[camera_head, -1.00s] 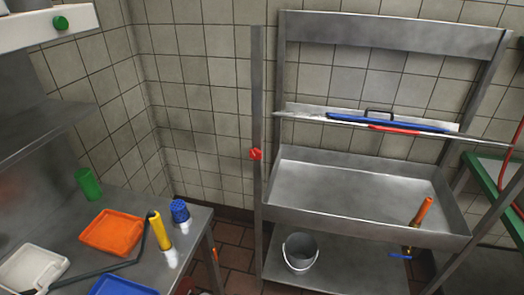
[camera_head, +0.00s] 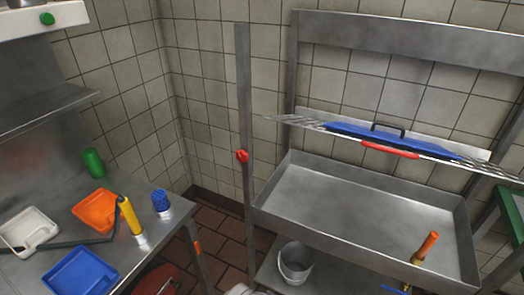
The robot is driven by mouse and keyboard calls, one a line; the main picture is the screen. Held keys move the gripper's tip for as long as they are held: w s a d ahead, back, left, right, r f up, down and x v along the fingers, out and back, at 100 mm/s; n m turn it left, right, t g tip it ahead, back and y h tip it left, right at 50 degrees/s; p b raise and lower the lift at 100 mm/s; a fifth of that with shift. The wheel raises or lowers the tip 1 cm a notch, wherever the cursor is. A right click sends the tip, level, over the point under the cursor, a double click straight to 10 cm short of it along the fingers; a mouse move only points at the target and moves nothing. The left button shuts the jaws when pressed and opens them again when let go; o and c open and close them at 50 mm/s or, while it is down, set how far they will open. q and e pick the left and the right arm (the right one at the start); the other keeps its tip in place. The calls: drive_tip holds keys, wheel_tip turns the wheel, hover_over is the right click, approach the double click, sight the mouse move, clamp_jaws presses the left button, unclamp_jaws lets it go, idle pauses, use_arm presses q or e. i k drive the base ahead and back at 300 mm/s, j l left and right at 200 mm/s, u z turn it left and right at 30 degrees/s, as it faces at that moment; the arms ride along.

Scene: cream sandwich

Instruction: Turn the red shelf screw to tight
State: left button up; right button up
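The red shelf screw (camera_head: 242,156) sits on a thin upright metal post (camera_head: 243,100) left of the metal sink unit. The screw is small here, and how tight it is cannot be told. Neither of my grippers is in view, so nothing of mine touches the screw.
A deep metal sink (camera_head: 360,205) stands right of the post, with a shelf holding a blue item (camera_head: 380,138) above it. A metal table (camera_head: 180,215) with trays is at left. A grey bucket (camera_head: 296,260) sits low. Tiled floor shows between table and post.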

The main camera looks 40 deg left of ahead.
sight(241, 156)
drive_tip(key=i+l+u, duration=0.1)
drive_tip(key=u, duration=0.3)
drive_tip(key=l+u, duration=0.2)
drive_tip(key=u, duration=0.2)
drive_tip(key=l+u, duration=0.2)
drive_tip(key=u, duration=0.2)
drive_tip(key=i, duration=0.05)
